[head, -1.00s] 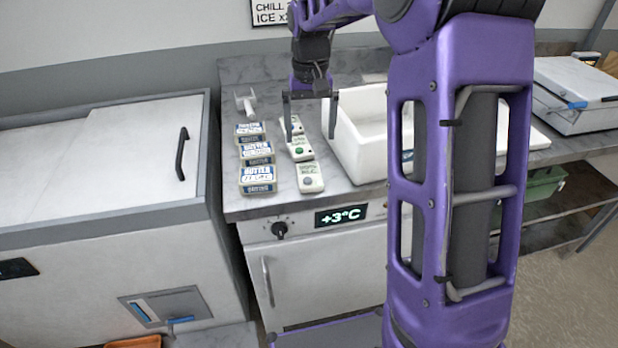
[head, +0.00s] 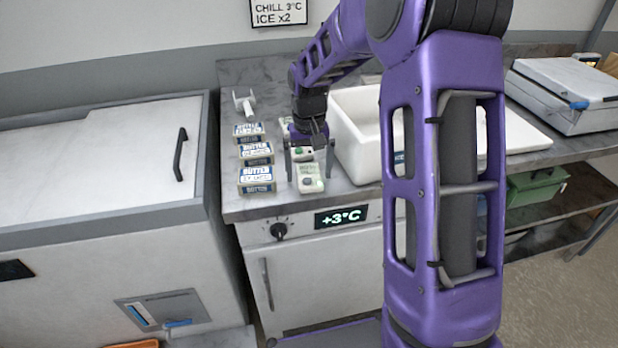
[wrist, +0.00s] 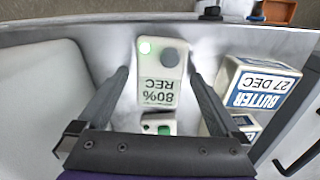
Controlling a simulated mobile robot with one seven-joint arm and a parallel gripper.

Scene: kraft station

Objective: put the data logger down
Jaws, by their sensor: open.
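Small cream data loggers stand in a row on the steel counter. The front logger (head: 311,184) has a grey button; in the wrist view this logger (wrist: 160,90) reads "80% REC", upside down, with a lit green light. A middle logger with a green button (head: 303,153) stands just behind it and shows partly in the wrist view (wrist: 158,124). A further one (head: 287,124) is mostly hidden by my arm. My gripper (head: 308,172) is open, its fingers (wrist: 159,76) on either side of the front logger with gaps showing. The front logger rests on the counter.
Butter packs (head: 255,173) stand close to the left of the loggers, near one finger. A white basin (head: 355,150) is close on the right. The counter's front edge (head: 290,208) is near the front logger.

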